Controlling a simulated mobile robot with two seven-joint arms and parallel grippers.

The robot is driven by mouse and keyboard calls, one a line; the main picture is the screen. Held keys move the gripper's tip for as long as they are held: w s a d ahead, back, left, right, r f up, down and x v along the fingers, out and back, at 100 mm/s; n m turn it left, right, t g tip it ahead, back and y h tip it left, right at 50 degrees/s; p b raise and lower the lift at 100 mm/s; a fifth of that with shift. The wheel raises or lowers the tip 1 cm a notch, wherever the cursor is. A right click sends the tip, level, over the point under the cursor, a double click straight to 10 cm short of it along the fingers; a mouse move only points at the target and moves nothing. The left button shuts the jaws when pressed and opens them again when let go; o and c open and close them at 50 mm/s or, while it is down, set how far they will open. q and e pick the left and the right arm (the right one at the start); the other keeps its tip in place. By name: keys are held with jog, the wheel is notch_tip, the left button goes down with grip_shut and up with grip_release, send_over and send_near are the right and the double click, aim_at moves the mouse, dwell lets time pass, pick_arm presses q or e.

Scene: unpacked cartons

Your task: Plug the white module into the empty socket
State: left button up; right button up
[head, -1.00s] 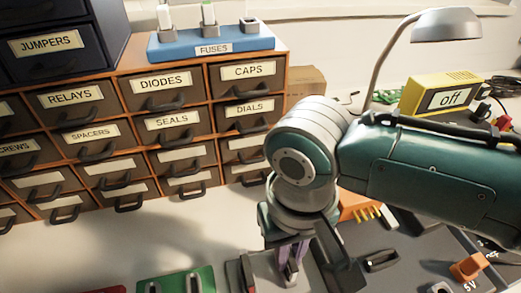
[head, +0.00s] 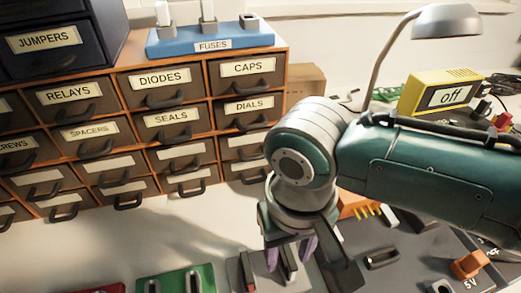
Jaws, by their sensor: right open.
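My right gripper (head: 291,256) points down at the bottom centre. Its purple-tipped fingers are open around or above a dark, slot-like part on the bench; I cannot tell whether they touch it. A green block (head: 170,281) with light upright pieces or slots is cut off by the bottom edge, left of the gripper. A dark board (head: 415,262) with a dark slotted part (head: 381,257) lies right of the gripper. Which piece is the white module, and which socket is empty, I cannot tell. My left gripper is out of view.
Drawers (head: 163,117) fill the left back. On top is a blue FUSES block (head: 212,41) with white pieces standing in it. A lamp (head: 446,22) and a yellow box (head: 449,95) reading "off" stand at the right back. Bare bench lies before the drawers.

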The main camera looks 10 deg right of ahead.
aim_at(290, 253)
notch_tip(290, 253, up, 10)
jog(key=p, duration=0.3)
dwell(0.3)
dwell(0.4)
